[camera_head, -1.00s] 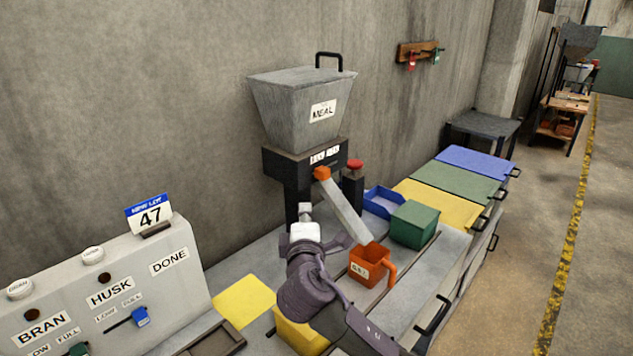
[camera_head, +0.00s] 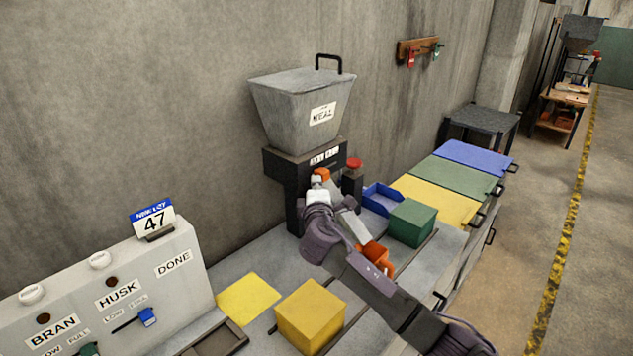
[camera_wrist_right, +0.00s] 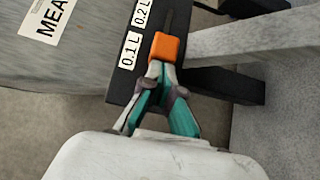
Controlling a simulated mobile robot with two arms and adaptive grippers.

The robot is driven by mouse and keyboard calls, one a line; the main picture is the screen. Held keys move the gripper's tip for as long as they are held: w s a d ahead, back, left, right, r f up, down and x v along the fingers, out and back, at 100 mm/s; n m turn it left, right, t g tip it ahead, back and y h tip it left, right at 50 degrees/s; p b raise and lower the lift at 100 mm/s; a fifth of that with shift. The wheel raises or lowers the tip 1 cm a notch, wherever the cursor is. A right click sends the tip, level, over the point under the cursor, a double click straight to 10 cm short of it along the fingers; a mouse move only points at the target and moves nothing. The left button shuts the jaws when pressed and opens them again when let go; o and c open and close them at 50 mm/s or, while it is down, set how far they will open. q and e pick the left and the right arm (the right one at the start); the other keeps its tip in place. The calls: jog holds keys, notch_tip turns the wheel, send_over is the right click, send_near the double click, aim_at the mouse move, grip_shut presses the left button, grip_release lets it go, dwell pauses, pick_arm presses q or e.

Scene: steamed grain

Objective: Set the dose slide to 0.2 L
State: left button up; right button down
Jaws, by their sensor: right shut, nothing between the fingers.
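The dose slide's orange knob (camera_head: 322,174) is on the front of the dark dispenser body (camera_head: 283,163), under the grey MEAL hopper (camera_head: 300,108). In the right wrist view the knob (camera_wrist_right: 167,46) is beside the 0.1 L label (camera_wrist_right: 130,51). The 0.2 L label (camera_wrist_right: 143,13) is farther up, next to the dark slot (camera_wrist_right: 168,18). My right gripper (camera_wrist_right: 156,70) is shut and empty, its fingertips at the near side of the knob, seemingly touching it. In the head view the gripper (camera_head: 318,182) partly covers the chute below the knob. My left gripper is not in view.
A red button (camera_head: 354,163) stands right of the dispenser. An orange scoop (camera_head: 374,253) is partly hidden behind my right arm. A green box (camera_head: 411,222), blue tray (camera_head: 383,199) and yellow box (camera_head: 310,315) stand on the bench. The control panel (camera_head: 190,240) is at left.

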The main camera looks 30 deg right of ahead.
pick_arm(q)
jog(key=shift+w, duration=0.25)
pick_arm(e)
jog(key=d, duration=0.2)
jog(key=w+d, duration=0.1)
jog(key=w+d+b, duration=0.1)
jog(key=d, duration=0.1)
jog(key=shift+d+f, duration=0.1)
jog(key=shift+d, duration=0.2)
jog(key=shift+w+d, duration=0.1)
jog(key=shift+d, duration=0.25)
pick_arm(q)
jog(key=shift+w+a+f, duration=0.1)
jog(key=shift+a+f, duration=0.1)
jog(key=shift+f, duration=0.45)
pick_arm(e)
jog(key=shift+a+r, duration=0.1)
jog(key=shift+r, duration=0.1)
